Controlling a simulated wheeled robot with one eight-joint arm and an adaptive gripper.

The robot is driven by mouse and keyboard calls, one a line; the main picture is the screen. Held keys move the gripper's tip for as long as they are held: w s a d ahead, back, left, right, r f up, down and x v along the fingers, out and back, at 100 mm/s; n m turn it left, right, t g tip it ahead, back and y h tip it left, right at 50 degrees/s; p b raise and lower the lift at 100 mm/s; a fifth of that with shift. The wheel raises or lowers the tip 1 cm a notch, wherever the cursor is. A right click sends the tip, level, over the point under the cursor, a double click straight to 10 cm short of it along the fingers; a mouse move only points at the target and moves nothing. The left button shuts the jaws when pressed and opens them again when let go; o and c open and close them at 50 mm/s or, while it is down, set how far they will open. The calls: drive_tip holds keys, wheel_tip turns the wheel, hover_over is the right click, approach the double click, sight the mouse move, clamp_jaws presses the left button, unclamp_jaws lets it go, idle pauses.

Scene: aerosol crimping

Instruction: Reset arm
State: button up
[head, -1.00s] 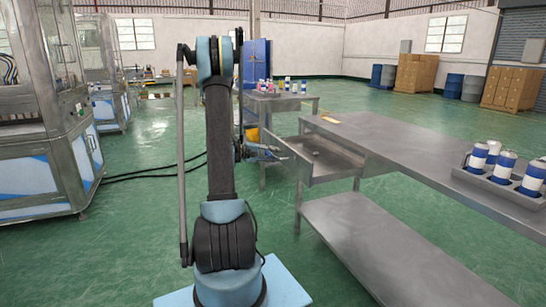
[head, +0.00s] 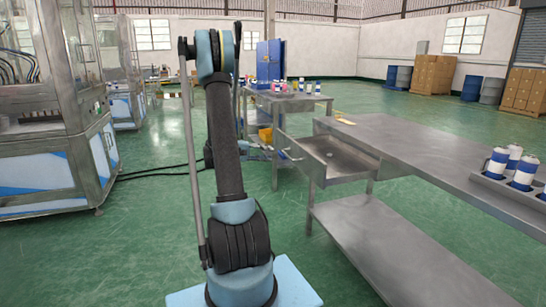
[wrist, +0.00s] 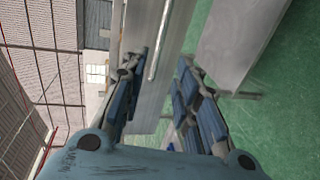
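My arm (head: 225,145) stands upright in the middle of the head view.
A smaller table (head: 290,98) with bottles stands behind. A glass-sided machine (head: 50,150) stands left. Green floor is open between.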

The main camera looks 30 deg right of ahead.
drive_tip(key=shift+w+a+r, duration=0.1)
drive_tip(key=shift+a+r, duration=0.05)
drive_tip(key=shift+a, duration=0.4)
drive_tip(key=s+a+r+n+t+y, duration=0.1)
drive_tip(key=s+a+r+t+y, duration=0.2)
drive_tip(key=s+a+y, duration=0.8)
drive_tip(key=s+a+f+y, duration=0.2)
drive_tip(key=s+a+f, duration=0.2)
drive_tip(key=s+a, duration=0.6)
drive_tip(key=s+a+f+t+y, duration=0.1)
drive_tip(key=s+a+f+y, duration=0.1)
drive_tip(key=s+a, duration=0.8)
drive_tip(key=s+f, duration=0.1)
drive_tip(key=s, duration=0.2)
drive_tip(key=shift+s+a+f+n, duration=0.3)
drive_tip(key=shift+f+n, duration=0.1)
